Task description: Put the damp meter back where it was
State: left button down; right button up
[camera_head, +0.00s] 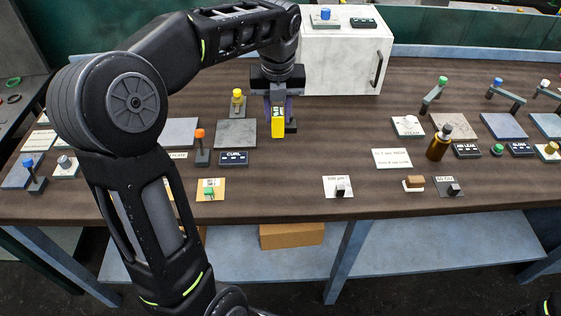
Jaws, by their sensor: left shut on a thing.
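My left gripper (278,108) reaches down over the middle left of the brown table, fingers pointing down. It is shut on a small yellow device (278,127) with a greenish display, which appears to be the damp meter. The device hangs upright close in front of the white box; I cannot tell whether its bottom touches the table. A small dark block (291,126) shows right beside it. My right gripper is not in view.
A white box (343,60) with a handle stands behind. A grey plate (236,134), the CURL display (234,158) and an orange-topped lever (200,147) lie left. A brown bottle (438,143) stands right. The table (330,120) is clear right of the gripper.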

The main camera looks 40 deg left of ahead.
aim_at(278, 132)
pick_arm(q)
jog(key=shift+f, duration=3.15)
jog(key=shift+f+p, duration=0.4)
jog(key=shift+f, duration=1.45)
jog(key=shift+f, duration=0.1)
jog(key=c, duration=1.1)
grip_release()
jog(key=r, duration=0.4)
jog(key=s+r, duration=0.1)
jog(key=r, duration=0.3)
jog(key=d+r, duration=0.1)
jog(key=r, duration=0.3)
jog(key=shift+s+b, duration=0.25)
jog(key=shift+b, duration=0.05)
